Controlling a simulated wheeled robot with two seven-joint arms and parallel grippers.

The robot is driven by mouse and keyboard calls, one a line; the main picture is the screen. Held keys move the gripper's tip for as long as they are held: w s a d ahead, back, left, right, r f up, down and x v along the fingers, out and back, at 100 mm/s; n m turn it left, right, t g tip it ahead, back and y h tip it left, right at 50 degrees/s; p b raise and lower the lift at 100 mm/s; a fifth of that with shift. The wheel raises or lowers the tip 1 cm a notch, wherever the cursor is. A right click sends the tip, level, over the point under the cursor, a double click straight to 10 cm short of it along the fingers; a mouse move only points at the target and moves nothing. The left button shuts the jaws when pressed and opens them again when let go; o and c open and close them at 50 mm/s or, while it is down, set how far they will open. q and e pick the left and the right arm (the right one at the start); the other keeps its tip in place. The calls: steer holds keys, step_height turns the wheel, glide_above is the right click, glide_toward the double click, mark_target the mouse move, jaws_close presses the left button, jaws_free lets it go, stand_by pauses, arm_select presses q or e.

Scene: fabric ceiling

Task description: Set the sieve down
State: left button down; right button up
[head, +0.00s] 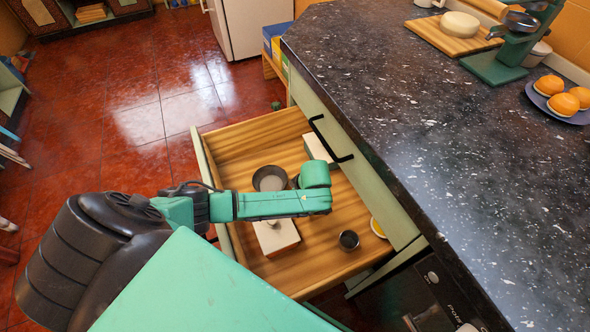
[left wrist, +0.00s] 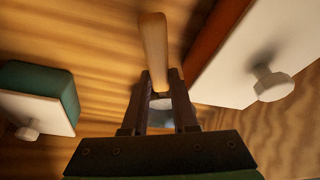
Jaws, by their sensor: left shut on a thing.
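In the head view a dark round bowl-shaped piece, which looks like the sieve (head: 270,178), is inside the open drawer (head: 203,165). My left arm reaches over the drawer, and my left gripper (head: 294,181) is just right of the sieve, its fingertips mostly hidden by the wrist. In the left wrist view my left gripper (left wrist: 158,82) is shut on a pale wooden handle (left wrist: 153,45), taken to be the sieve's. A small grey part shows between the fingers; the rest is hidden. I cannot tell whether the sieve touches the drawer floor. My right gripper is not in view.
White boxes (head: 280,240) (head: 318,147) lie in the drawer beside the sieve; knobs show on two in the left wrist view (left wrist: 250,50) (left wrist: 38,112). A dark cup (head: 348,240) and a yellow-edged item (head: 378,228) are at the right. The dark counter (head: 430,130) borders the drawer.

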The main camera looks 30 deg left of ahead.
arm_select(q)
steer(key=shift+f, duration=0.4)
steer(key=c, duration=0.6)
jaws_free()
steer(key=shift+r, duration=0.1)
steer(key=p+v, duration=0.2)
steer(key=v, duration=1.2)
steer(key=shift+r+p, duration=0.25)
steer(key=shift+p, duration=0.05)
